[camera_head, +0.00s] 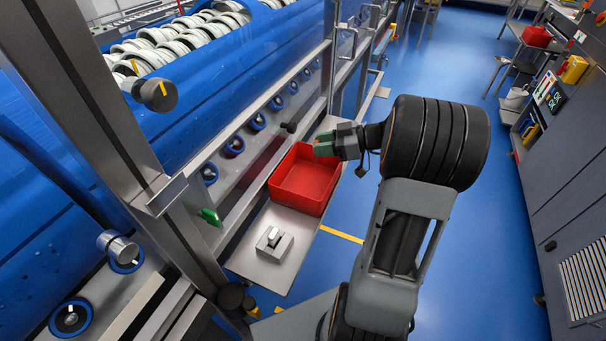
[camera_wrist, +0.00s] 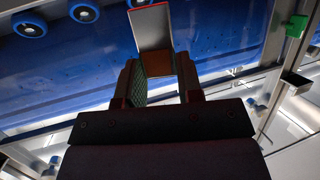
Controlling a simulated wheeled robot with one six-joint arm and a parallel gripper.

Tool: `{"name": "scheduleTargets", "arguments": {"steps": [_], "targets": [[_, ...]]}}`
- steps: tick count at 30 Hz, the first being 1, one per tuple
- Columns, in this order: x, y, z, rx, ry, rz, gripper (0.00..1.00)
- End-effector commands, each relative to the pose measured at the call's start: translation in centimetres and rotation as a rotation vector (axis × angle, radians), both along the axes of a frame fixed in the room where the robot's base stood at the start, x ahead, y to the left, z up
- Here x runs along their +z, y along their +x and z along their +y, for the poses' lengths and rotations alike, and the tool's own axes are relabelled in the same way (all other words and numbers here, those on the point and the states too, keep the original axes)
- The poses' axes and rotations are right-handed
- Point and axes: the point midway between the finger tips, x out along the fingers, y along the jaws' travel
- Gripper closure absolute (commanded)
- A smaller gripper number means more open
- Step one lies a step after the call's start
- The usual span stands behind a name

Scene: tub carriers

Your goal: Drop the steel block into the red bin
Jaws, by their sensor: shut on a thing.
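My gripper (camera_head: 326,146) is at the far right corner of the red bin (camera_head: 304,182) in the head view, raised and pointing left toward the machine. In the wrist view my gripper (camera_wrist: 160,77) is shut on a flat-sided block, the steel block (camera_wrist: 150,28), with a light grey face and a brownish, darker face. The block sticks out past the fingertips. In the head view it is mostly hidden by the fingers. The red bin stands open on a grey shelf, and the part of its floor I see is bare.
A pale grey block with a raised piece on top (camera_head: 273,242) sits on the shelf (camera_head: 243,259) in front of the bin. The blue machine with a steel frame (camera_head: 115,150) runs along the left. Blue floor (camera_head: 455,215) is clear to the right, before grey cabinets (camera_head: 575,200).

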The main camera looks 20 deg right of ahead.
Motion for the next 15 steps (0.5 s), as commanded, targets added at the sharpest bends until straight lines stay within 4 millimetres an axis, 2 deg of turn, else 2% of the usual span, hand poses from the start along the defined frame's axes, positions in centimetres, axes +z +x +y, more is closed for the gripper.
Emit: {"name": "scheduleTargets", "arguments": {"steps": [7,15], "targets": [[-2.9,0.1,0.5,0.011,0.001,0.001,0.94],[-4.6,0.1,0.4,0.009,0.001,0.0,0.94]]}}
